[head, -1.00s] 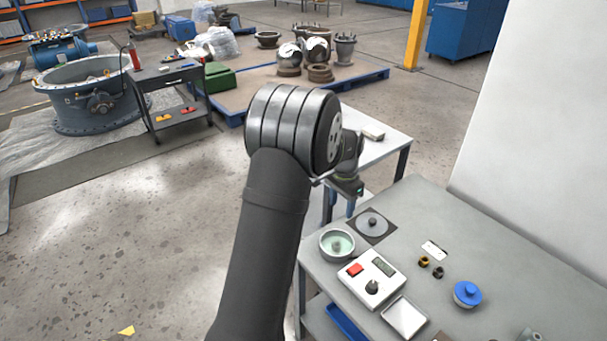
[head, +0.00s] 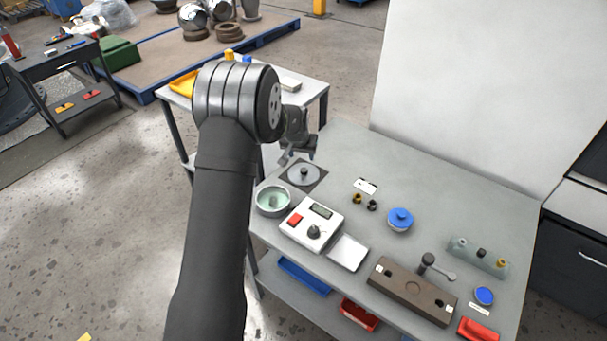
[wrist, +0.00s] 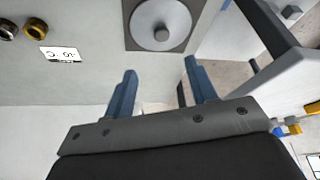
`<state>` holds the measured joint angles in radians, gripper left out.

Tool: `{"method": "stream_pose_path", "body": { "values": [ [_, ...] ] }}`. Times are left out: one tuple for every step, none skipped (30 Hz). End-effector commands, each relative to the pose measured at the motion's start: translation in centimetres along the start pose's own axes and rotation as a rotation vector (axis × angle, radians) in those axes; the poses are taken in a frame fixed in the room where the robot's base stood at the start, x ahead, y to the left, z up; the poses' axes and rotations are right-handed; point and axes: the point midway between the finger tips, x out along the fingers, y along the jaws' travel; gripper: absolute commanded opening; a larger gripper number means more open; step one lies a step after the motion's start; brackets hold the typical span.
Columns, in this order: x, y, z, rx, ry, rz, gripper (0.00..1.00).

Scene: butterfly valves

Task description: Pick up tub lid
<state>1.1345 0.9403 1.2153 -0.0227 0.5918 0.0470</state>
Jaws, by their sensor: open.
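A grey round lid (head: 304,174) with a dark centre knob lies flat on a dark square mat (head: 288,182) at the bench's back left corner. It also shows in the wrist view (wrist: 149,28), at the top centre beyond the fingers. A pale green round tub (head: 273,200) stands open just in front of the lid. My gripper (head: 299,157) is above and just behind the lid, apart from it. In the wrist view my gripper (wrist: 160,72) has two blue fingers spread apart with nothing between them.
A white box with a red button (head: 311,224) and a white tray (head: 348,252) are in front of the tub. A lower side table (head: 305,93) adjoins behind.

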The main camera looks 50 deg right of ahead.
Motion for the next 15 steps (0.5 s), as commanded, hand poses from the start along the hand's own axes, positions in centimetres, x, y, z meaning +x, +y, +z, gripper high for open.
{"method": "stream_pose_path", "body": {
  "values": [
    [1.1,0.0,0.1,0.000,-0.003,0.000,0.52],
    [1.7,0.0,0.1,0.000,-0.003,0.000,0.52],
    [2.4,0.0,0.1,0.001,-0.004,0.000,0.52],
    [3.0,0.0,0.1,0.001,-0.004,0.000,0.52],
    [3.5,0.0,0.1,0.001,-0.004,0.000,0.52],
    [4.2,0.0,0.1,0.001,-0.003,0.000,0.52],
    [4.8,0.0,0.1,0.001,-0.003,0.000,0.52],
    [5.2,0.0,0.1,0.001,-0.003,0.000,0.52],
    [5.8,0.0,0.1,0.001,-0.002,0.000,0.52],
    [6.2,0.0,0.1,0.001,-0.003,0.000,0.52],
    [6.5,0.0,0.1,0.001,-0.003,0.000,0.52],
    [6.8,0.0,0.1,0.001,-0.002,0.000,0.52],
    [7.0,0.0,0.0,0.001,-0.002,0.000,0.52],
    [7.2,0.0,0.0,0.001,-0.002,0.000,0.52],
    [7.4,0.0,0.1,0.002,-0.002,0.000,0.52]
  ]
}}
